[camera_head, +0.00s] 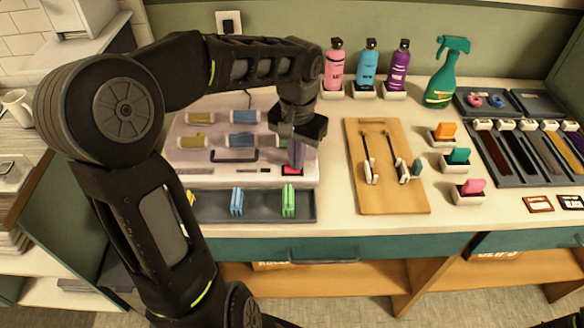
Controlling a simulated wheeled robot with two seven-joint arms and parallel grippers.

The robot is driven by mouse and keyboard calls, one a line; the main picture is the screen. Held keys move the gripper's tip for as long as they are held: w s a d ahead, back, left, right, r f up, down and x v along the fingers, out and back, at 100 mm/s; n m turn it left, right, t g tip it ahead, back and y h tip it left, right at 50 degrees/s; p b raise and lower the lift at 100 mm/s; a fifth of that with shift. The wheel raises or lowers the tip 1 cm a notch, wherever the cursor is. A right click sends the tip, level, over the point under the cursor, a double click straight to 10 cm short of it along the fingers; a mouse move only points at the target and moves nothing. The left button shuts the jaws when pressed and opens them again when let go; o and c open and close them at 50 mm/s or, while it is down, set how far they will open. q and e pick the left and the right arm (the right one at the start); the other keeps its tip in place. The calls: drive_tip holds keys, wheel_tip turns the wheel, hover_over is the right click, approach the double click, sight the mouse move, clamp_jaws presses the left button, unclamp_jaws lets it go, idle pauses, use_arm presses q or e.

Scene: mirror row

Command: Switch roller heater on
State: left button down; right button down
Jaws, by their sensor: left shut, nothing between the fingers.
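My left gripper (296,163) reaches down over that corner. It is shut and empty, with its tips just above or on the red switch; I cannot tell if they touch. A purple shape shows at the fingers, and I cannot tell whether it is a roller behind them. The gripper hides part of the heater's right side.
A dark tray (265,206) with coloured clips lies in front of the heater. A wooden board (386,195) with tools is to the right. Pink, blue and purple bottles (367,70) and a green spray bottle (445,75) stand behind. A wall socket (229,23) is at the back.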

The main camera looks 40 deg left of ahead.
use_arm(q)
drive_tip(key=shift+r+p, duration=2.7)
drive_tip(key=shift+r, duration=0.75)
